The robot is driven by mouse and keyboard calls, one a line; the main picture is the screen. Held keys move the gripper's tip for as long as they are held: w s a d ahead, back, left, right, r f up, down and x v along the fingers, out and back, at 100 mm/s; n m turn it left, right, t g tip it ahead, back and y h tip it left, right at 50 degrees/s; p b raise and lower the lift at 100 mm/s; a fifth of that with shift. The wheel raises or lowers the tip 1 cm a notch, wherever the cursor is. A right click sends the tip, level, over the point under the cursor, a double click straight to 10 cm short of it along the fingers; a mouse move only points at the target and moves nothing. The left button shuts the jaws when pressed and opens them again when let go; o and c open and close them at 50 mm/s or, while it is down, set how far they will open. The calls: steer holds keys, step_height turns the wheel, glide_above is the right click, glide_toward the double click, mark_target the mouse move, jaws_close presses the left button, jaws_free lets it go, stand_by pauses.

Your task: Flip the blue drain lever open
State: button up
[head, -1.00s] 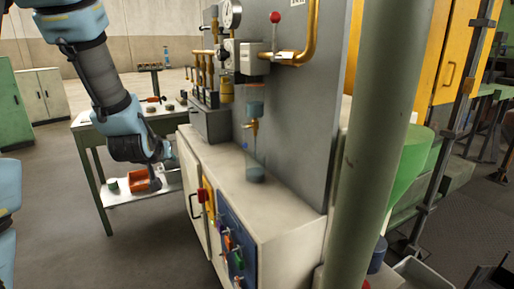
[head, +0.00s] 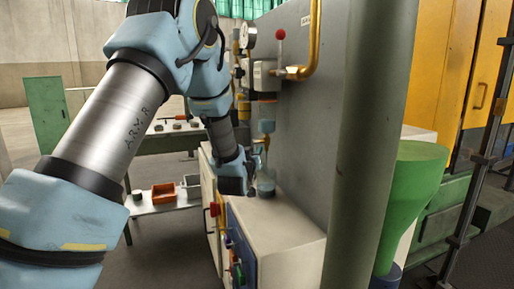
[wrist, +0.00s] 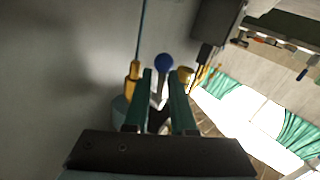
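The blue drain lever (wrist: 164,62) shows in the wrist view as a round blue knob on a pale stem. The knob lies at the tips of my gripper (wrist: 160,76), and the stem runs back between the two green fingers. The fingers stand apart with a gap on view; I cannot tell if either touches the lever. In the head view my gripper (head: 251,178) is beside the glass sight cylinder (head: 266,186) on the cabinet top, and I cannot make out the lever there. A brass fitting (wrist: 132,80) is left of the fingers.
The grey panel (head: 310,120) rises right of my gripper. The pale cabinet top (head: 275,222) is clear in front. A green post (head: 368,150) stands at the right. A bench with an orange bin (head: 163,192) is behind on the left.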

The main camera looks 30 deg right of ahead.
steer(key=shift+x, duration=1.55)
jaws_close()
